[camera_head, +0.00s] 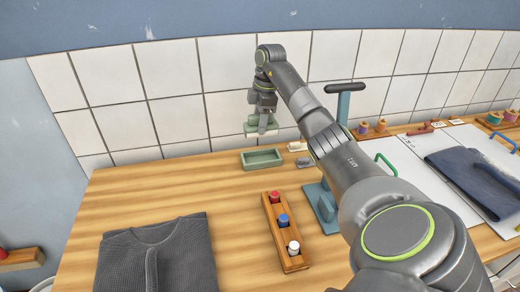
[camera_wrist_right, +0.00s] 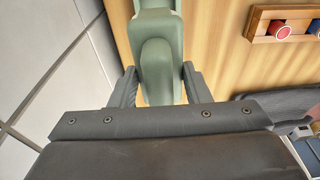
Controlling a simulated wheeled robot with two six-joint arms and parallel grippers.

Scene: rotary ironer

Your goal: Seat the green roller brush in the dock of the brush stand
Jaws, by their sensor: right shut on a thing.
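My right gripper (camera_head: 262,112) is over the back of the table, near the tiled wall. It is shut on the green roller brush (camera_head: 262,126). In the right wrist view the brush's pale green body (camera_wrist_right: 158,70) sits between the two dark fingers (camera_wrist_right: 158,88). Its far end runs out of the top of that view. A shallow green open tray (camera_head: 262,158) lies on the table just below the gripper in the head view. I cannot tell whether it is the brush stand's dock. It looks empty. My left gripper is out of view.
A wooden rack (camera_head: 286,240) with red, blue and white-topped bottles stands at front centre. A teal post with a dark bar (camera_head: 344,88) rises behind my right arm. A folded dark garment (camera_head: 160,252) lies front left. Small pale and grey items sit beside the tray. The left-back table is clear.

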